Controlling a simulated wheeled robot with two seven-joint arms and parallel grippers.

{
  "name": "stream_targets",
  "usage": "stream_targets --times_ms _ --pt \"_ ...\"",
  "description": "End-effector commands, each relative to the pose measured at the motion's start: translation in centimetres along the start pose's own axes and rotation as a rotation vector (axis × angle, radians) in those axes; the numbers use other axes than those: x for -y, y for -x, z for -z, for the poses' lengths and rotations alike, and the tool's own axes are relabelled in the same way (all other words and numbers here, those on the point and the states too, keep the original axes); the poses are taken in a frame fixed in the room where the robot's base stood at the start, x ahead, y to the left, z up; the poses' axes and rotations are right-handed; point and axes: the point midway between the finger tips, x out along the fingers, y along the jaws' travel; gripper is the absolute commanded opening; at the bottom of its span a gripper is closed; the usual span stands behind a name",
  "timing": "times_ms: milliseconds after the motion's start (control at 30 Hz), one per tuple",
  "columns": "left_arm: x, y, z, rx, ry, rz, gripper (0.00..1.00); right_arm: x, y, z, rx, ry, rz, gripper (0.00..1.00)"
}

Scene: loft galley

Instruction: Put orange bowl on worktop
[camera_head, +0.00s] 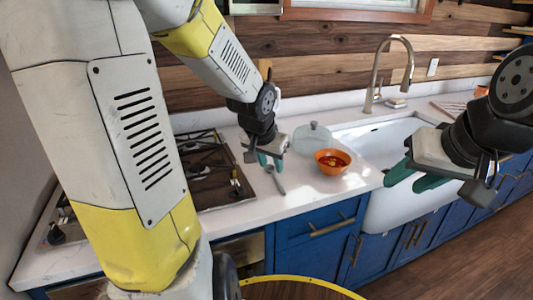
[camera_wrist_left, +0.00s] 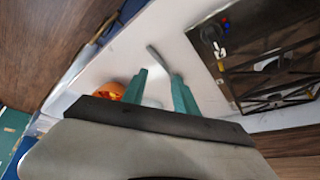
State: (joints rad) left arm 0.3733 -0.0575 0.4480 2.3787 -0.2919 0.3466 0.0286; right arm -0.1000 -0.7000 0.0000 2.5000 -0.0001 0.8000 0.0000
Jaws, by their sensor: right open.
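The orange bowl (camera_head: 333,168) stands upright on the white worktop (camera_head: 255,212), left of the sink, with reddish food in it. Part of it shows in the left wrist view (camera_wrist_left: 108,91), beside my fingers. My left gripper (camera_head: 270,161) is over the worktop to the left of the bowl, pointing down. Its teal fingers (camera_wrist_left: 160,88) are apart, with nothing seen held between them. A grey utensil (camera_head: 275,181) lies on the worktop by the fingertips; it also shows in the left wrist view (camera_wrist_left: 159,58). My right gripper (camera_head: 408,180) is open and empty in front of the sink.
A clear glass lid or dish (camera_head: 312,137) stands behind the bowl. A gas hob (camera_head: 212,172) is at the left. The white sink (camera_head: 383,146) with a tall tap (camera_head: 377,75) is to the right. Blue cabinets (camera_head: 296,232) are below the front edge.

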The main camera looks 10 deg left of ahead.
Motion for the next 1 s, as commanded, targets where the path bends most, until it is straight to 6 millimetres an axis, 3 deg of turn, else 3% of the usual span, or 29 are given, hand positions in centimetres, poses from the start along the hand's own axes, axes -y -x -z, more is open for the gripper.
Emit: stream_targets --times_ms 33,200,400,600,1000 --pt "0.0 2.7 -0.4 -0.011 0.014 0.029 0.35 0.0 0.0 0.0 0.000 0.000 0.000 0.41" --pt "-0.8 10.2 -3.5 -0.034 0.115 0.035 0.35 0.0 0.0 0.0 0.000 0.000 0.000 0.41" --pt "-2.6 15.4 -7.2 -0.068 0.209 -0.065 0.35 0.0 0.0 0.0 0.000 0.000 0.000 0.41" --pt "-3.4 17.0 -8.7 -0.076 0.237 -0.125 0.35 0.0 0.0 0.0 0.000 0.000 0.000 0.41" --pt "-3.4 17.1 -8.7 -0.076 0.239 -0.125 0.35 0.0 0.0 0.0 0.000 0.000 0.000 0.41"
